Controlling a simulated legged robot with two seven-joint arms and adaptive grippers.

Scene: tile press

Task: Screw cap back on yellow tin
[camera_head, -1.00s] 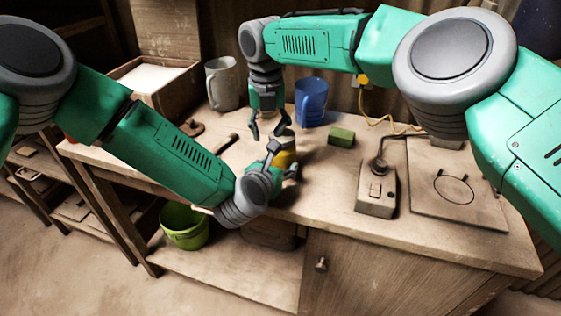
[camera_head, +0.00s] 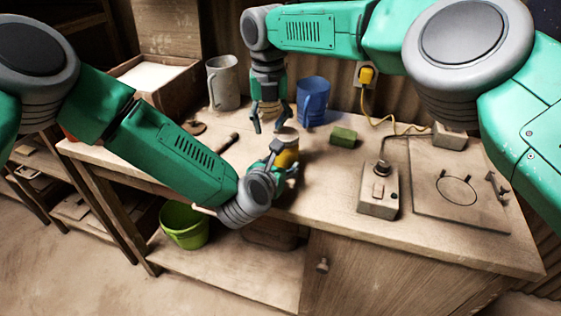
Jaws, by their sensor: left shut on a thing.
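The yellow tin (camera_head: 289,157) stands upright near the middle of the bench, partly hidden by my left gripper. My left gripper (camera_head: 284,162) is shut on the tin from the front left. A greyish top shows above the yellow; I cannot tell whether it is the cap or the bare tin top. My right gripper (camera_head: 270,126) points down just above and behind the tin, to its left.
A blue mug (camera_head: 313,102) stands right behind the tin, with a green block (camera_head: 343,137) to its right. A grey jug (camera_head: 223,83) is at the back left. A switch box (camera_head: 379,190) and a board (camera_head: 440,205) are at the right. The front middle bench is clear.

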